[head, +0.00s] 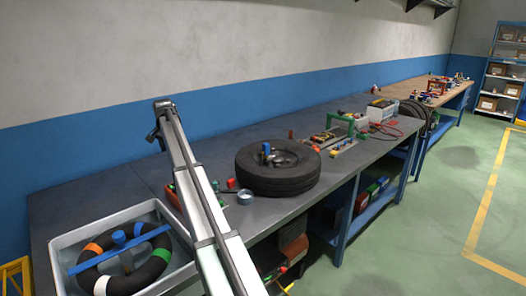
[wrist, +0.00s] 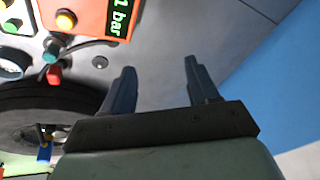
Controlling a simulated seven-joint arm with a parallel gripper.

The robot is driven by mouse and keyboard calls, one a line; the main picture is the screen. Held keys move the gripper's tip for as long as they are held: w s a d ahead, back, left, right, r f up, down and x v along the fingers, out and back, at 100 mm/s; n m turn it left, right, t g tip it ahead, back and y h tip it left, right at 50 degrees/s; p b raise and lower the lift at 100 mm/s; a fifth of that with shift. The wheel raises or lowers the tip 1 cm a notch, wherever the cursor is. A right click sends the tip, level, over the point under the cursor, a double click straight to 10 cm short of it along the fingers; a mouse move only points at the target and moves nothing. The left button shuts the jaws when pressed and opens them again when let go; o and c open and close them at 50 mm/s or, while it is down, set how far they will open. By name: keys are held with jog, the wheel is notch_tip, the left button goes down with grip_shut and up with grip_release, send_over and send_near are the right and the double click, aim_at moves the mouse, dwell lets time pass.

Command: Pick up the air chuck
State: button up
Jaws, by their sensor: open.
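My gripper (wrist: 160,80) is open and empty, its two dark fingers apart above the grey bench top in the wrist view. A red-orange box (wrist: 92,15) with a green "1 bar" display and round buttons lies beyond the fingers at upper left. A short dark curved piece (wrist: 92,43) lies by the box; I cannot tell whether it is the air chuck or a hose. A teal cap (wrist: 50,50) and a red cap (wrist: 54,74) are beside it. In the head view my arm hides part of the red box (head: 172,196), and no air chuck can be made out.
A black tyre (head: 278,168) lies flat on the bench, also at the left of the wrist view (wrist: 40,98). A grey tub (head: 62,240) holding a ringed tube (head: 100,275) is at front left. The blue-banded wall (head: 95,150) backs the bench. Bare bench lies behind the tyre.

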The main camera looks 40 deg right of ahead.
jog(key=s+d+r+m+g, duration=0.15)
jog(key=s+d, duration=0.25)
jog(key=d, duration=0.6)
jog(key=s+d+r+m, duration=0.2)
jog(key=s+d+r, duration=0.15)
jog(key=d, duration=0.65)
notch_tip(320, 180, up, 2)
jog(key=m+g, duration=0.2)
jog(key=m, duration=0.1)
send_over(266, 150)
jog(key=f, duration=0.7)
jog(key=shift+w+d+f, duration=0.2)
jog(key=shift+w+d, duration=0.2)
jog(key=shift+w+d+f, duration=0.15)
jog(key=shift+f, duration=1.3)
jog(key=shift+w+d+f, duration=0.15)
jog(key=shift+f, duration=1.25)
jog(key=shift+c, duration=0.2)
grip_shut()
jog(key=shift+r, duration=0.15)
